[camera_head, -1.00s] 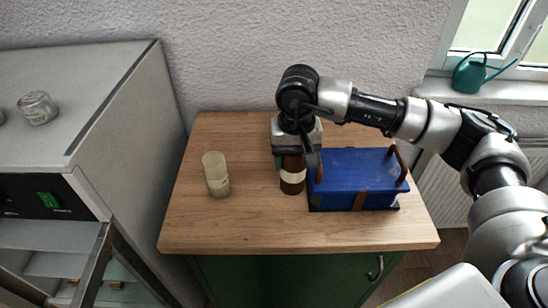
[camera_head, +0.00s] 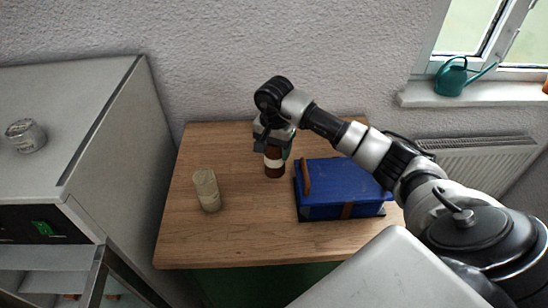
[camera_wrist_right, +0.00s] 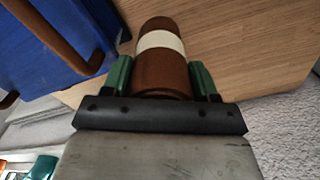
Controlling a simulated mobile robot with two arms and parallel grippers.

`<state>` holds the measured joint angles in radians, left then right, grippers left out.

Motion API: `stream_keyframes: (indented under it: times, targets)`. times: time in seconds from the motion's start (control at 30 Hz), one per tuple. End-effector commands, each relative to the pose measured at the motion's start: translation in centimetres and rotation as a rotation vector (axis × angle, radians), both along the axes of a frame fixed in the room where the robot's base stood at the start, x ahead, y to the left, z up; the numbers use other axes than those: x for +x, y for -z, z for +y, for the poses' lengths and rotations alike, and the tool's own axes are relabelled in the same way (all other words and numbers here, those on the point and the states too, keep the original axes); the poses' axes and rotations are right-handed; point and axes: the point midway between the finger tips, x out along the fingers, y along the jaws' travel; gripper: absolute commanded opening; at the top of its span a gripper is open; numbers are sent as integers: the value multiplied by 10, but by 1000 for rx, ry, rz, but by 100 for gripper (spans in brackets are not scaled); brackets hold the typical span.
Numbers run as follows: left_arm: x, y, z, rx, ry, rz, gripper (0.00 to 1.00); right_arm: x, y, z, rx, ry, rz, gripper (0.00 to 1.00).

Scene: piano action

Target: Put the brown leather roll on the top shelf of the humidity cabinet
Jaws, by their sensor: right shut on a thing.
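The brown leather roll (camera_head: 274,168) with a pale band is upright in my right gripper (camera_head: 275,147), above or on the wooden top; I cannot tell whether it touches. In the right wrist view the roll (camera_wrist_right: 162,72) sits between the two green fingers of the right gripper (camera_wrist_right: 161,78), which are shut on it. The humidity cabinet (camera_head: 75,150) stands at the left. Its front is partly in view, with an opening and pale shelves (camera_head: 50,259) low at the left edge. My left gripper is not in view.
A blue case (camera_head: 340,180) with brown handles lies right of the roll. A pale cylinder (camera_head: 207,190) stands on the wooden top (camera_head: 235,240) to the left. A glass jar (camera_head: 27,135) is on the cabinet. A teal watering can (camera_head: 455,78) stands on the windowsill.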

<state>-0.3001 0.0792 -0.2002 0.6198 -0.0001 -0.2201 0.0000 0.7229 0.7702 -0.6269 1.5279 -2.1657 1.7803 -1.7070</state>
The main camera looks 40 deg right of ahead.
Motion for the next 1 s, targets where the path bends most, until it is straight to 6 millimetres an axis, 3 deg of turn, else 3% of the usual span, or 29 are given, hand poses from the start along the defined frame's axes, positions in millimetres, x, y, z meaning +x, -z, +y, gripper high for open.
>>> stream_keyframes:
  times: [0.4,0.77,0.8,0.93,1.0]
  targets:
    - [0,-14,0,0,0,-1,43,0,42,0,1,0,-1,33]
    - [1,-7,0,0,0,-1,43,0,48,0,-1,-1,-2,33]
    - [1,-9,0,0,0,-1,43,0,46,0,0,-1,-1,65]
    - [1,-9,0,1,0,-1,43,0,46,0,0,-1,-1,84]
    - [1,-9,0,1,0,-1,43,0,46,0,0,-1,-1,84]
